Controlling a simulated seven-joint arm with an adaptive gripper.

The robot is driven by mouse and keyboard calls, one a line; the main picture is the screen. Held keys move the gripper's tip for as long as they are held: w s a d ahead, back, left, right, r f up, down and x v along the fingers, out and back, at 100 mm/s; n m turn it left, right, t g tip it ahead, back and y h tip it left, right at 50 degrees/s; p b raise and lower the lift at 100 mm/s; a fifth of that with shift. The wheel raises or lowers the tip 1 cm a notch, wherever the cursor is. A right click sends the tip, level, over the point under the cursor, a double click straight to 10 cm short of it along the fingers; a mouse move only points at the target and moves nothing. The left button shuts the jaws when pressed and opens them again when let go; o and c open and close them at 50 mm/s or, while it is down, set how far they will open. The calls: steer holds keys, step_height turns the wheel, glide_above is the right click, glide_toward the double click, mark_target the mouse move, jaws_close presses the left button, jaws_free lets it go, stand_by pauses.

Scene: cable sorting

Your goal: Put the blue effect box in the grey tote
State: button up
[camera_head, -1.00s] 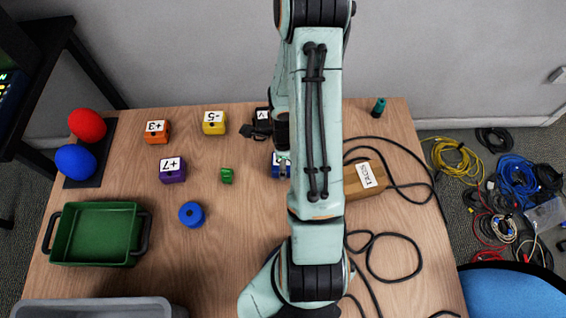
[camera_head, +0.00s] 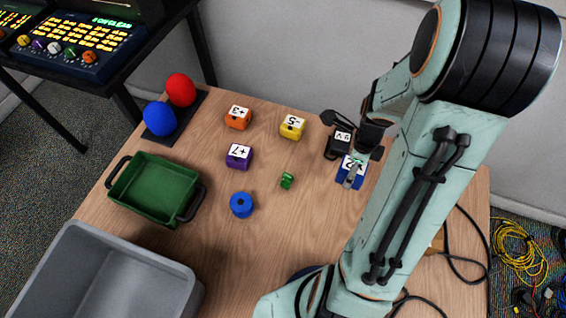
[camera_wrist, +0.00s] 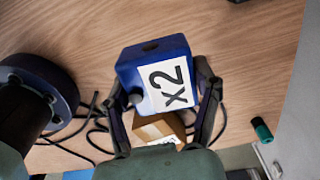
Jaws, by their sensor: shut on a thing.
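The blue effect box (camera_head: 345,183), with a white "x2" label, is at the right of the table in the head view. In the wrist view the blue box (camera_wrist: 135,66) sits between the two fingers of my gripper (camera_wrist: 163,103), which is shut on it. My gripper (camera_head: 356,165) partly covers the box in the head view. I cannot tell whether the box touches the table. The grey tote (camera_head: 150,254) stands at the lower left, partly cut off by the frame; its visible inside looks empty.
A black 9V box (camera_head: 333,153) is close behind the held box. Orange (camera_head: 238,123), yellow (camera_head: 291,132) and purple (camera_head: 238,164) boxes, a green piece (camera_head: 287,181) and a blue round thing (camera_head: 241,206) lie between it and the tote. A green tray (camera_head: 150,208) adjoins the tote.

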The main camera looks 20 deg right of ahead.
step_height(320, 180, up, 12)
steer(key=w+a+n, duration=0.6)
steer(key=w+a, duration=0.6)
steer(key=a, duration=0.2)
steer(key=w+a+n, duration=0.1)
steer(key=a+n, duration=0.5)
steer(key=a, duration=1.5)
steer(key=s+a+n, duration=0.7)
steer(key=s+a, duration=1.4)
steer(key=a, duration=0.4)
steer(key=f, duration=1.1)
steer(key=w+f, duration=0.1)
steer(key=f, duration=0.4)
steer(key=shift+d+f, duration=0.35)
steer(key=shift+f, duration=2.25)
steer(key=shift+f, duration=0.1)
